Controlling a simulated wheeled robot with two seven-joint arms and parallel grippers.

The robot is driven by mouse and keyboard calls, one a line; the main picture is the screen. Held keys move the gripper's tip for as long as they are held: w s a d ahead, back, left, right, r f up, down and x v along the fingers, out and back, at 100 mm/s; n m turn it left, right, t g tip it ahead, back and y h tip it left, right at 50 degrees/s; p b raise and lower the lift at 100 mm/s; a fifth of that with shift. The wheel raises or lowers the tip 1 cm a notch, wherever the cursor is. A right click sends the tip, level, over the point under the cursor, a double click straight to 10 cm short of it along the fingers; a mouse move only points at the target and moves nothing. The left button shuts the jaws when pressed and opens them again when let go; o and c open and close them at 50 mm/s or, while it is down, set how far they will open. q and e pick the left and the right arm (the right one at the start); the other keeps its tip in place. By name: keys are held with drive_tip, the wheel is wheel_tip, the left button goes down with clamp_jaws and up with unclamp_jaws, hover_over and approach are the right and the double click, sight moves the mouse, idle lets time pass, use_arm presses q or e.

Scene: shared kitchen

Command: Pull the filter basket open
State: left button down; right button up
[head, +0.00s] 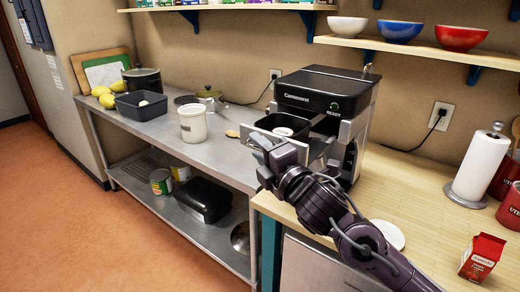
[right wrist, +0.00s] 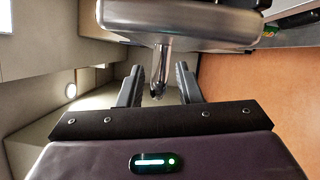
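The coffee machine (head: 322,92) stands on the counter, black on top with silver sides. A black, square, open-topped filter basket (head: 262,124) juts out at its front left, below the top housing, with a pale round thing inside. My right gripper (head: 268,152) is at the basket's front, partly covering it. In the right wrist view the two fingers (right wrist: 160,88) are apart. A thin metal stem (right wrist: 161,65) below a rounded silver part (right wrist: 185,22) reaches between them, with gaps at both sides. I cannot tell whether a finger touches it. My left gripper is not in view.
A white canister (head: 192,124) and a dark bin (head: 140,106) stand on the steel table at left. A white round plate (head: 388,235), a red carton (head: 482,257) and a paper towel roll (head: 478,168) are on the wooden counter at right. Bowls sit on the shelf above.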

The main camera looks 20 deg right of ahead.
drive_tip(key=shift+s+d+f, duration=0.15)
drive_tip(key=shift+s+f, duration=0.05)
drive_tip(key=shift+s, duration=0.2)
drive_tip(key=b+v, duration=0.2)
drive_tip(key=v, duration=0.4)
drive_tip(key=shift+s, duration=0.4)
